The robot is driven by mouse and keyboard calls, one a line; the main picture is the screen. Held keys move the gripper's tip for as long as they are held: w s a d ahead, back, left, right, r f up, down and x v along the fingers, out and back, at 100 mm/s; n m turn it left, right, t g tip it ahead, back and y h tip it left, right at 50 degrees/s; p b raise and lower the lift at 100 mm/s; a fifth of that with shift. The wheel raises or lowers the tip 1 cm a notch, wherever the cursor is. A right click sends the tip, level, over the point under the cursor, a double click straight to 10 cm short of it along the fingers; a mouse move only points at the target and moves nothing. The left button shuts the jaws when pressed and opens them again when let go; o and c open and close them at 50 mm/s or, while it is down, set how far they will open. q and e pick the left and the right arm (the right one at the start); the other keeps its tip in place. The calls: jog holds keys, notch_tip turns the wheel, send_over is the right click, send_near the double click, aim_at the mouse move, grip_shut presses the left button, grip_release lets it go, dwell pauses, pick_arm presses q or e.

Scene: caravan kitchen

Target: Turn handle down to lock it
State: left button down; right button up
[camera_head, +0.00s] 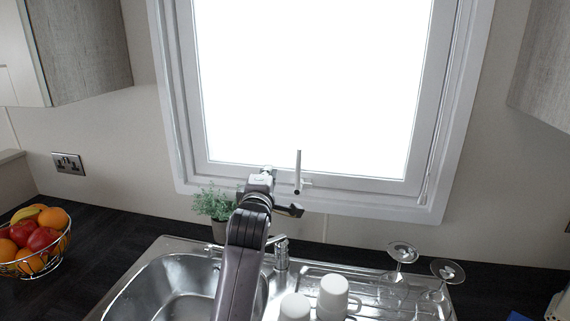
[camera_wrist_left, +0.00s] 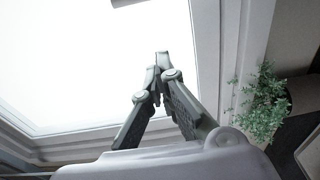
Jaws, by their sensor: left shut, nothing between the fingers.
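The window handle (camera_head: 298,172) is a slim grey bar that stands upright at the bottom of the window frame (camera_head: 350,184). In the left wrist view, a grey piece that looks like the handle's end (camera_wrist_left: 127,2) shows at the top edge. My left gripper (camera_head: 267,170) is just left of the handle's lower part, in front of the bottom frame. Its fingertips (camera_wrist_left: 161,58) are together and empty in the left wrist view. I see no clear contact with the handle. My right gripper is in neither view.
A potted plant (camera_head: 213,203) stands left of my arm. Below are the sink (camera_head: 150,290), tap (camera_head: 281,255), white cups (camera_head: 333,292) and upturned glasses (camera_head: 402,253). A fruit basket (camera_head: 35,262) is at far left. The space right of the handle is clear.

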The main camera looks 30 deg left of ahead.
pick_arm(q)
jog(key=w+d+p, duration=0.1)
jog(key=w+p, duration=0.2)
jog(key=w, duration=0.3)
jog(key=shift+w+d+f, duration=0.15)
jog(key=shift+w+d, duration=0.05)
jog(key=shift+w, duration=0.05)
dwell(0.3)
